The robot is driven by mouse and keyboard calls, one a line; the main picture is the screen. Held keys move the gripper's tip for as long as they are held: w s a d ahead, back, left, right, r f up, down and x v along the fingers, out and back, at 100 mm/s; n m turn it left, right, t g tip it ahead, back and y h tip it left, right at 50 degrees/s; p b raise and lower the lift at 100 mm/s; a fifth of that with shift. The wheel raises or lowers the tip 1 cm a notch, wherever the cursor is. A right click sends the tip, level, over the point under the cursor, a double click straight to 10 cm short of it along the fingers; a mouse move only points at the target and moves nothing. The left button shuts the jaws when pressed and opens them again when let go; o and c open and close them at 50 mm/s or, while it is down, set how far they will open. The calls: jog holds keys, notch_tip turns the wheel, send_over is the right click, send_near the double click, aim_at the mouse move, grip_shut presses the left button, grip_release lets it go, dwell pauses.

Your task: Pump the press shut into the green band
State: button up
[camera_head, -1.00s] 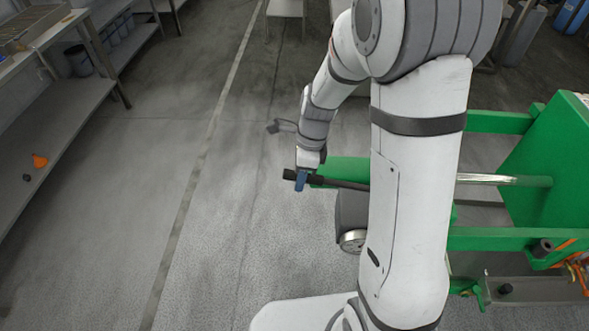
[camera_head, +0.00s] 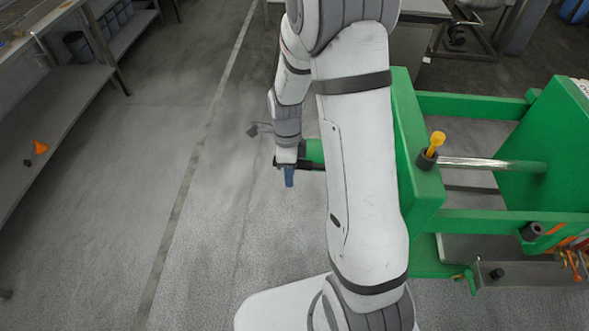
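The green press (camera_head: 427,190) stands at the right, with a bright steel rod (camera_head: 490,163) between its green plates. A black pump handle (camera_head: 312,164) sticks out to the left from behind my arm. My gripper (camera_head: 289,172), with a blue fingertip showing, is at the outer end of this handle and appears shut around it. The handle's tip shows just left of the fingers. My arm hides the handle's inner end, the pump body and the gauge, so the green band cannot be seen.
A yellow-topped part (camera_head: 435,143) stands on the press's near plate. A low tray (camera_head: 520,274) with small orange parts lies at the lower right. A grey shelf (camera_head: 60,120) with an orange cone (camera_head: 40,147) is at the left. The floor between is clear.

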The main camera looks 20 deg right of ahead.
jog(key=shift+o, duration=1.3)
jog(key=shift+r, duration=0.15)
jog(key=v, duration=0.8)
jog(key=shift+b, duration=0.4)
jog(key=shift+s+d, duration=0.1)
